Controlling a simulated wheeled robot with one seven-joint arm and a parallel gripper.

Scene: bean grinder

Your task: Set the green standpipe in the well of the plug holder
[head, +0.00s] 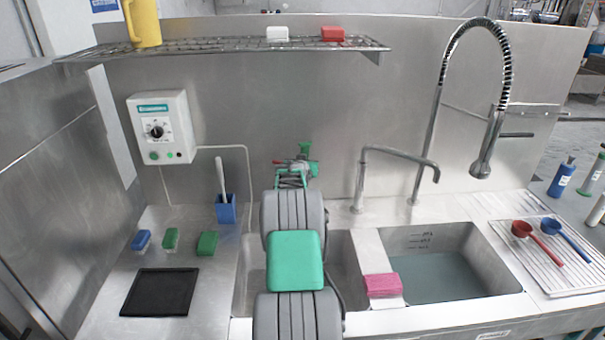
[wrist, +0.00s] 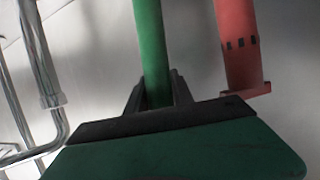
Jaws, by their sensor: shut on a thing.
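My gripper (wrist: 156,88) is shut on the green standpipe (wrist: 151,40). In the wrist view the pipe rises from between the dark fingers and runs out of the top of the frame; its lower end is hidden behind my gripper. A red standpipe (wrist: 238,45) with dark slots and a flange stands apart, to the right. In the head view my arm covers the middle, and a small green part (head: 304,147) and a red tip (head: 277,161) show beyond it near the back wall. I cannot make out the plug holder or its well in either view.
A bent tap (head: 398,155) and a tall spring tap (head: 507,75) stand right of my arm. A pink sponge (head: 383,285) lies on the divider beside the water-filled right basin (head: 440,277). A wire shelf (head: 225,46) hangs above. A blue brush pot (head: 226,210) stands left.

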